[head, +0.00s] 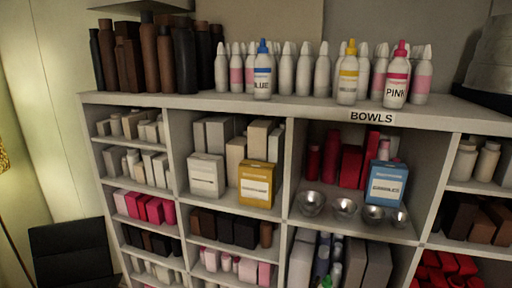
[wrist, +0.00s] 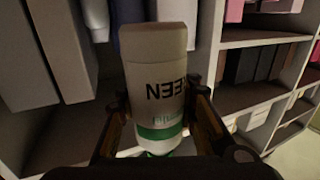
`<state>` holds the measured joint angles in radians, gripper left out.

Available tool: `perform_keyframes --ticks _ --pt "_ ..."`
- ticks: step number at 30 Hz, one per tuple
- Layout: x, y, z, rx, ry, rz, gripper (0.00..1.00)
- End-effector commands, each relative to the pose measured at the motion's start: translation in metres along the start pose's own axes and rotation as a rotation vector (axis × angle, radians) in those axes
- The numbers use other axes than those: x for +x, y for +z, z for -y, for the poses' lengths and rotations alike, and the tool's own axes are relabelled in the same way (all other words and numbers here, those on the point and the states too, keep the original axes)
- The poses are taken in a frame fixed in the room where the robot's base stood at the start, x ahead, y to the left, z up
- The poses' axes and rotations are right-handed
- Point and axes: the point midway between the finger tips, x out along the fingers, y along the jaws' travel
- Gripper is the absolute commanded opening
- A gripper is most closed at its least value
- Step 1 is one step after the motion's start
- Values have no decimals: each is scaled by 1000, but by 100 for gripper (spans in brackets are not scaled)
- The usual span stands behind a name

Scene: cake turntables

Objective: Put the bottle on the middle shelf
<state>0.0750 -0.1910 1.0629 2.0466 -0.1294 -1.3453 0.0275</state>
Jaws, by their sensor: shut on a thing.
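In the wrist view, my gripper (wrist: 160,98) is shut on a pale bottle (wrist: 155,50) with a green band and dark letters that look like part of "GREEN". One finger is on each side of it. The bottle's lower end is partly hidden by my gripper. A shelf unit (head: 276,208) with several compartments fills the head view. My gripper is not clearly visible there. Bottles with green parts (head: 336,270) show at the bottom edge of the head view, in the lower middle compartment, and I cannot tell if one is the held bottle.
Blue, yellow and pink labelled bottles (head: 263,78) stand on the top among white bottles. A "BOWLS" label (head: 372,117) is above a compartment with metal bowls (head: 345,208) and a blue box (head: 386,183). Grey boxes (wrist: 65,45) stand left of the held bottle.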

Motion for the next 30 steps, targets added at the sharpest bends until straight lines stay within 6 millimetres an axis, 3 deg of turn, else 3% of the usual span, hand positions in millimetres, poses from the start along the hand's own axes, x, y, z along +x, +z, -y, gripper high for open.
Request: perform_keyframes --ticks 1,6,20,30 --pt "2 17 2 0 5 3 0" --pt "6 48 4 0 24 -1 0" --pt "11 102 8 1 51 -2 0" --pt "11 97 7 1 51 -7 0"
